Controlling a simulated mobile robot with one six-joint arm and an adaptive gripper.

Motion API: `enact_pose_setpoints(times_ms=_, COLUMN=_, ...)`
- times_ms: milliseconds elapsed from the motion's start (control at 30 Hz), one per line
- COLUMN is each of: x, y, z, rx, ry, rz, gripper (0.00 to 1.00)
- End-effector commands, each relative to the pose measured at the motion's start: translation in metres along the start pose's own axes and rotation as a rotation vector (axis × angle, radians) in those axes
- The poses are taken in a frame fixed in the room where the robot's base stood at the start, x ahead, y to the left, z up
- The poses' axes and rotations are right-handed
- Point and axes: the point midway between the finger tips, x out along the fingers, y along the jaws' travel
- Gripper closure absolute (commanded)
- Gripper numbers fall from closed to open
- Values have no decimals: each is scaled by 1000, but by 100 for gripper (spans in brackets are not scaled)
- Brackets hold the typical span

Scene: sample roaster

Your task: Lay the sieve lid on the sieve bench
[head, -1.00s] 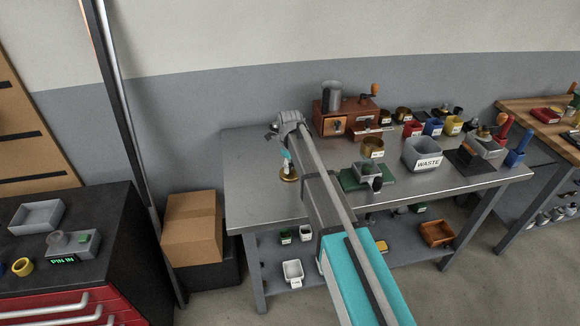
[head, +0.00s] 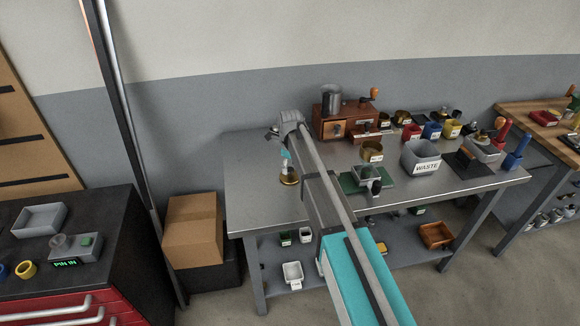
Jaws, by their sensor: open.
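A small round brass piece, which looks like the sieve lid (head: 289,179), is on the left part of the grey metal bench (head: 255,205), which looks like the sieve bench. It appears to lie flat on the top. My gripper (head: 286,160) is right above it, pointing down, with teal fingers that are open. At this size I cannot tell whether the fingertips still touch the piece.
A wooden grinder (head: 338,120) stands at the back of the bench. A green-based device (head: 358,182) and a grey waste bin (head: 421,158) are right of my arm. The bench's left part is mostly clear.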

Motion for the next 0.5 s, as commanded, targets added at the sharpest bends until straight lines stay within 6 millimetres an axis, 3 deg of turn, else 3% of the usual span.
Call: enact_pose_setpoints(times_ms=500, x=-47, y=0, z=0, rx=0, ry=0, rz=0, gripper=26)
